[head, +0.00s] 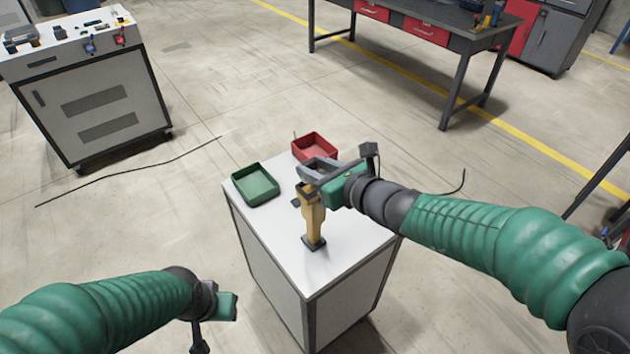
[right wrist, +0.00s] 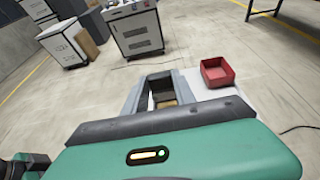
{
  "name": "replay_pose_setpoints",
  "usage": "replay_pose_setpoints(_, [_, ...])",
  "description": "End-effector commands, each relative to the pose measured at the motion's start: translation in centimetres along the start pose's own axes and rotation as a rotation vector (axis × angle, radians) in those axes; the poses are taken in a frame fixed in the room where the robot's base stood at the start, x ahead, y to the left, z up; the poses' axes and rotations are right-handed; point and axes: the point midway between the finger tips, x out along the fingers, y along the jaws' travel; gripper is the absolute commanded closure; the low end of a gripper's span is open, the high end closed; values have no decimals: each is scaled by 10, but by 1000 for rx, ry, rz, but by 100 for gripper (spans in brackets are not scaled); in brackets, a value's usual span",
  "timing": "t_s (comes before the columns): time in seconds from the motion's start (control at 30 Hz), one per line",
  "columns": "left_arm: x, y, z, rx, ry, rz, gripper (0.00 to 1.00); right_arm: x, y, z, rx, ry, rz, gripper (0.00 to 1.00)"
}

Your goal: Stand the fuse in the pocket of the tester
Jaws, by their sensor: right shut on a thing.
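My right gripper (head: 316,172) is over the small white cabinet, shut on the upper end of a tall tan piece (head: 314,222), which I take for the fuse. It looks upright, its lower end at a small dark square foot (head: 314,243) near the cabinet top. I cannot tell whether the foot belongs to it or whether it touches the top. In the right wrist view, tan shows between the grey fingers (right wrist: 163,92). I cannot pick out the tester or its pocket for sure. My left gripper (head: 228,306) is low at left, away from the cabinet; its fingers are unclear.
The white cabinet top (head: 345,255) carries a green bin (head: 256,185) and a red bin (head: 314,148) at its far side. A small dark item (head: 296,202) lies beside the tan piece. A white instrument cart (head: 90,85) stands back left. The near cabinet top is clear.

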Motion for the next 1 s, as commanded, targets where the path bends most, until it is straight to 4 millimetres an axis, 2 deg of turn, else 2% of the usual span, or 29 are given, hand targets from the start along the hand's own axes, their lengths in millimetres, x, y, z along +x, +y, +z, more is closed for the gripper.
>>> replay_pose_setpoints(0.03, [7,0,2,0,0,0,64,5,0,-13,4,2,2,100])
replay_pose_setpoints(0.1, [12,0,3,0,0,0,64,9,0,-27,5,2,2,100])
replay_pose_setpoints(0.17, [13,0,3,0,0,0,64,11,0,-33,4,1,2,100])
replay_pose_setpoints(0.53, [16,0,4,0,0,0,64,12,0,-37,-1,-1,1,100])
replay_pose_setpoints(0.57, [16,0,4,0,0,0,64,12,0,-36,0,0,1,67])
replay_pose_setpoints(0.7, [15,0,4,0,0,0,64,12,0,-35,0,0,1,48])
replay_pose_setpoints(1.0, [14,0,3,0,0,0,64,12,0,-34,0,-1,1,46])
